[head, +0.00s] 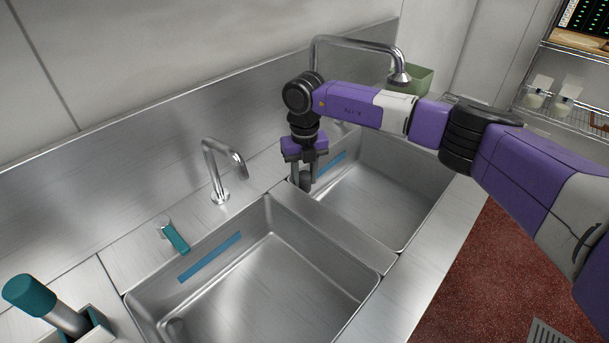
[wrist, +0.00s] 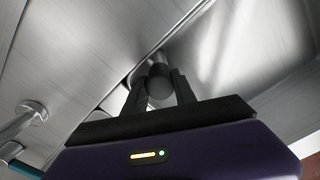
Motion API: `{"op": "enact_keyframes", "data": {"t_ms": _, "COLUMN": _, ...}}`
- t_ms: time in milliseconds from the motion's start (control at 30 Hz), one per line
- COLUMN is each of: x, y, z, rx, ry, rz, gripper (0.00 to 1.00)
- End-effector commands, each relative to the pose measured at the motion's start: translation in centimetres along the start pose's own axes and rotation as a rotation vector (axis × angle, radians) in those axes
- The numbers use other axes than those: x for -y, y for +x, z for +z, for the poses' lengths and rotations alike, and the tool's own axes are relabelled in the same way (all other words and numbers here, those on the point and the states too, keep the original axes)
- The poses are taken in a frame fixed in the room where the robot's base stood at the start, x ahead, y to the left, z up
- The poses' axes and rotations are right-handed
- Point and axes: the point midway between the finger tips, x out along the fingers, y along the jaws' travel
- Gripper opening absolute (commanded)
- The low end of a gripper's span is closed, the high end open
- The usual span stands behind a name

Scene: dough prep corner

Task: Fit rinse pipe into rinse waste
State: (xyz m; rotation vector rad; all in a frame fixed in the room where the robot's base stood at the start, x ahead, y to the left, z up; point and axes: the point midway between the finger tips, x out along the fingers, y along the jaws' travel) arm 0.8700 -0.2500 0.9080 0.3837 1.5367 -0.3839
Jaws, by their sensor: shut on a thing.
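My gripper (head: 302,172) is shut on a dark grey, round-ended cylinder, which I take for the rinse pipe (head: 305,181). In the wrist view the rinse pipe (wrist: 160,82) sits between the two fingers (wrist: 160,88), its rounded end towards the camera. My gripper points down at the left end of the right-hand basin (head: 385,200), near the divider between the basins. The pipe's lower end is hidden, so I cannot tell whether it touches anything. The rinse waste cannot be made out in either view; my gripper and the basin wall cover that corner.
The left-hand basin (head: 270,285) is empty apart from a blue strip on its wall. A short tap (head: 220,170) and a teal lever (head: 174,237) stand behind it. A tall tap (head: 360,42) arches behind my arm.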

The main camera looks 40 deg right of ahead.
Motion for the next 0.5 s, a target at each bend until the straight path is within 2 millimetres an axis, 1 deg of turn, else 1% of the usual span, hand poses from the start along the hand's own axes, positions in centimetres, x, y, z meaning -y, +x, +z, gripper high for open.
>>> {"op": "enact_keyframes", "data": {"t_ms": 67, "x": -0.01, "y": 0.23, "z": 0.0, "rx": 0.0, "ry": 0.0, "rz": 0.0, "gripper": 0.0}}
{"op": "enact_keyframes", "data": {"t_ms": 100, "x": -0.01, "y": 0.25, "z": 0.01, "rx": 0.0, "ry": 0.0, "rz": 0.0, "gripper": 0.35}}
{"op": "enact_keyframes", "data": {"t_ms": 167, "x": -0.01, "y": 0.19, "z": 0.01, "rx": 0.0, "ry": 0.0, "rz": 0.0, "gripper": 0.46}}
{"op": "enact_keyframes", "data": {"t_ms": 200, "x": -0.01, "y": 0.19, "z": 0.01, "rx": 0.0, "ry": 0.0, "rz": 0.0, "gripper": 0.54}}
{"op": "enact_keyframes", "data": {"t_ms": 233, "x": -0.03, "y": 0.19, "z": 0.01, "rx": 0.001, "ry": 0.0, "rz": 0.0, "gripper": 0.58}}
{"op": "enact_keyframes", "data": {"t_ms": 500, "x": -0.26, "y": 0.17, "z": 0.0, "rx": 0.001, "ry": -0.002, "rz": 0.004, "gripper": 0.58}}
